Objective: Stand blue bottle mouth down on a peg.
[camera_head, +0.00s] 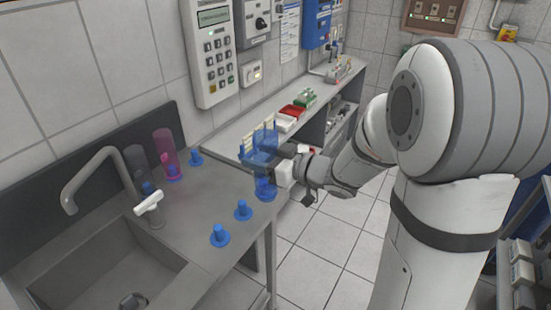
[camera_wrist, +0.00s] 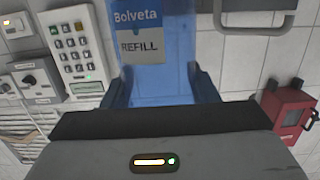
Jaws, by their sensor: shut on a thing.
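My gripper (camera_head: 272,163) is shut on the see-through blue bottle (camera_head: 264,150) above the right edge of the steel bench. In the wrist view the bottle (camera_wrist: 158,75) sits between the fingers; its label reads upright while the room appears upside down, so it is held mouth down. A blue peg (camera_head: 265,192) shows right below the bottle; I cannot tell whether the mouth is around it. More blue pegs stand bare: two in front (camera_head: 242,210) (camera_head: 220,236) and one at the back (camera_head: 195,158).
A pink bottle (camera_head: 166,150) and a grey see-through bottle (camera_head: 138,164) stand on pegs near the wall. A tap (camera_head: 95,170) and sink (camera_head: 100,270) are at left. A bench with racks and boxes (camera_head: 292,112) lies behind the gripper.

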